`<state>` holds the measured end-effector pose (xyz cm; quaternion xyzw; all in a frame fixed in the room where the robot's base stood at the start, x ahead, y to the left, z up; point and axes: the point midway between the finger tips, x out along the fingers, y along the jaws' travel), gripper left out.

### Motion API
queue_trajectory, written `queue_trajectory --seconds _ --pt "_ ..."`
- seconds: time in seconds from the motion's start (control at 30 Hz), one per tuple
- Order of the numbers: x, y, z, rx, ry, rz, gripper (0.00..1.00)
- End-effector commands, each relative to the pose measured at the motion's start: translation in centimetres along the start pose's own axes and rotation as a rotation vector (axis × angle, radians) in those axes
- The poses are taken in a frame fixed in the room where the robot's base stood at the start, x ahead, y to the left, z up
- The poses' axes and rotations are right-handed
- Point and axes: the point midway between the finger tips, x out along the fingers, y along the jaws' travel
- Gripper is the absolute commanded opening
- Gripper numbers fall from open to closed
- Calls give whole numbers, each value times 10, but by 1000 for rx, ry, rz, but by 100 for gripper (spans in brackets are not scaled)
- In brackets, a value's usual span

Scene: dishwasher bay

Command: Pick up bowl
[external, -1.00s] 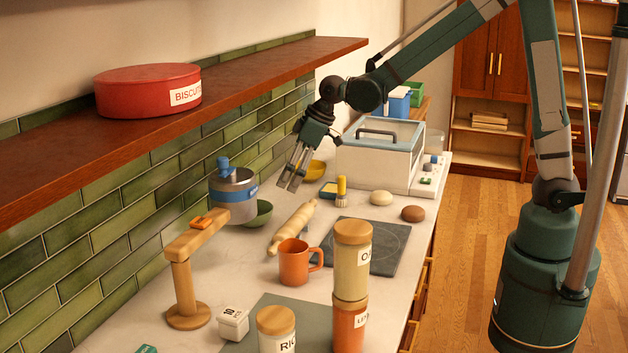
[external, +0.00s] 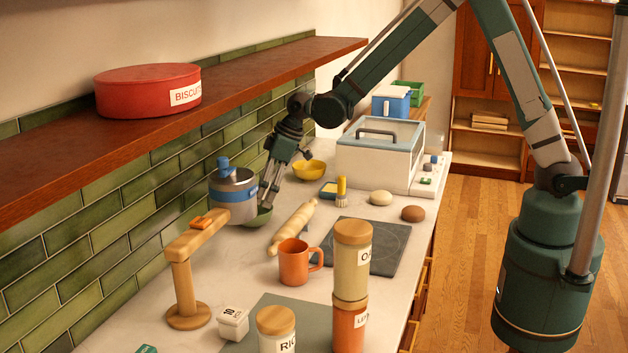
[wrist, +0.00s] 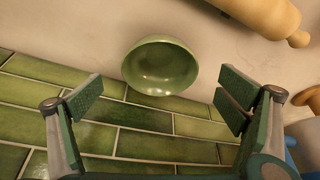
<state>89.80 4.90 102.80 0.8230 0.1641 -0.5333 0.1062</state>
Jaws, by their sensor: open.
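A green bowl (external: 261,217) sits upright on the counter against the green tiled wall, partly hidden behind the grey and blue canister in the external view. In the wrist view the whole green bowl (wrist: 160,66) shows, empty, beyond my fingertips and between them. A yellow bowl (external: 311,171) stands farther back on the counter.
A rolling pin (external: 293,228) lies to the right of the green bowl. A wooden shelf (external: 250,85) runs along the wall. An orange mug (external: 294,262) stands nearer.

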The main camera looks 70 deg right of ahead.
Motion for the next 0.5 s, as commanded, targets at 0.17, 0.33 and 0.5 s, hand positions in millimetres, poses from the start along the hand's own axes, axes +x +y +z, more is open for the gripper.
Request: queue_trajectory --seconds 0.17,0.33,0.5 --pt "0 0 0 0 0 0 95" --pt "5 0 0 0 0 0 95" --pt "15 0 0 0 0 0 95"
